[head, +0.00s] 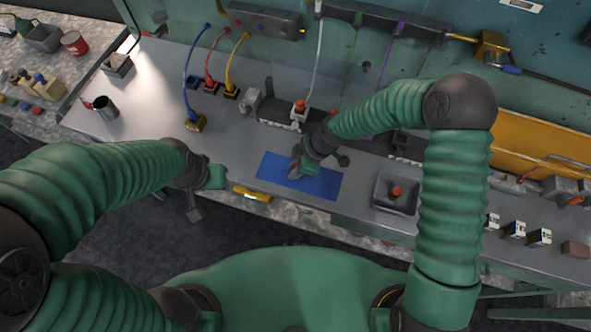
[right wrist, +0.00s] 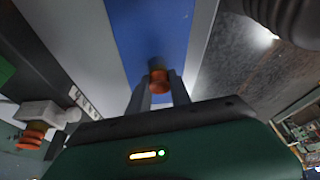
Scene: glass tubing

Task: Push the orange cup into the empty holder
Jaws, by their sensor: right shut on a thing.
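My right gripper (head: 296,166) is over the blue mat (head: 322,186) near the middle of the bench. In the right wrist view its two fingers (right wrist: 158,92) are shut on an orange cup (right wrist: 158,81), with the mat behind it. A similar orange cup (head: 300,104) sits on a white holder (head: 297,117) at the back of the bench; it also shows in the right wrist view (right wrist: 33,132). I cannot make out which holder is empty. My left gripper (head: 206,192) hangs by the bench's front edge, its fingers unclear.
A grey tray (head: 381,201) holding an orange-topped item (head: 397,191) stands right of the mat. A clear panel and hanging tubes rise at the back. The bench between the left cylinder (head: 105,108) and that block is clear.

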